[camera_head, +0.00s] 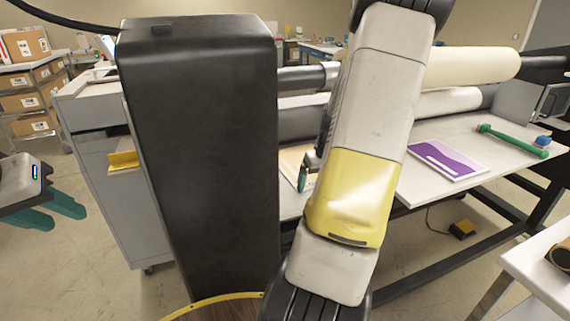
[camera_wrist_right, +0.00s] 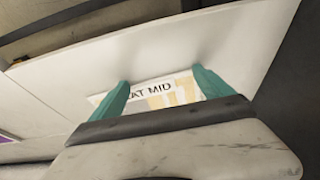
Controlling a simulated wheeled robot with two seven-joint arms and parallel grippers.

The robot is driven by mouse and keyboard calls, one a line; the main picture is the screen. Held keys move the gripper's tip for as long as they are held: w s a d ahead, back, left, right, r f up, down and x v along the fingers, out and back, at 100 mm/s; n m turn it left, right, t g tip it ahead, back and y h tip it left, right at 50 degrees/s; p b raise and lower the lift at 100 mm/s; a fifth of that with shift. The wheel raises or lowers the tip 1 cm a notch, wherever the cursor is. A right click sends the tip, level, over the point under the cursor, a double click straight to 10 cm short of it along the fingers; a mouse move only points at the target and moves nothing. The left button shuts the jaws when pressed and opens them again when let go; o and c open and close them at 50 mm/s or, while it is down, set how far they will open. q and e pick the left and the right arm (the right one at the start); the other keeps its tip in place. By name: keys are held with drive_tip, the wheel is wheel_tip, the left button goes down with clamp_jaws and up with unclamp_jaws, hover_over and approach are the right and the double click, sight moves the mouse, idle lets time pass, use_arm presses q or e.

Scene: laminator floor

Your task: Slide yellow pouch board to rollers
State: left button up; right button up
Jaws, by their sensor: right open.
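The yellow pouch board (camera_head: 291,160) lies on the white laminator table, mostly hidden behind my column and right arm. In the right wrist view the pale board (camera_wrist_right: 172,95) shows yellow-tan print and partial lettering. My right gripper (camera_wrist_right: 160,80) is open, its teal fingertips apart over the board's near part; I cannot tell whether they touch it. In the head view only a teal finger of it shows beside my forearm. The rollers, one beige (camera_head: 470,66) and one white (camera_head: 452,101), span behind the table. My left gripper (camera_head: 52,220) is open and empty at far left, away from the table.
A purple board (camera_head: 446,158) lies on the table to the right of my arm. A green-handled tool (camera_head: 513,141) and a small blue item (camera_head: 543,141) are farther right. A white side table (camera_head: 545,262) stands at lower right. Shelved boxes (camera_head: 35,85) stand at left.

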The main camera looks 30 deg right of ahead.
drive_tip(key=shift+w, duration=0.7)
drive_tip(key=shift+s, duration=0.25)
idle(0.3)
drive_tip(key=shift+d, duration=0.2)
drive_tip(key=shift+s+d, duration=0.1)
drive_tip(key=shift+d, duration=0.75)
drive_tip(key=shift+w+d, duration=0.15)
drive_tip(key=shift+w, duration=1.15)
drive_tip(key=shift+w+d, duration=0.15)
drive_tip(key=shift+w, duration=1.1)
drive_tip(key=shift+s, duration=0.65)
drive_tip(key=shift+r, duration=0.1)
idle(0.4)
drive_tip(key=shift+v, duration=3.05)
drive_tip(key=shift+a, duration=0.1)
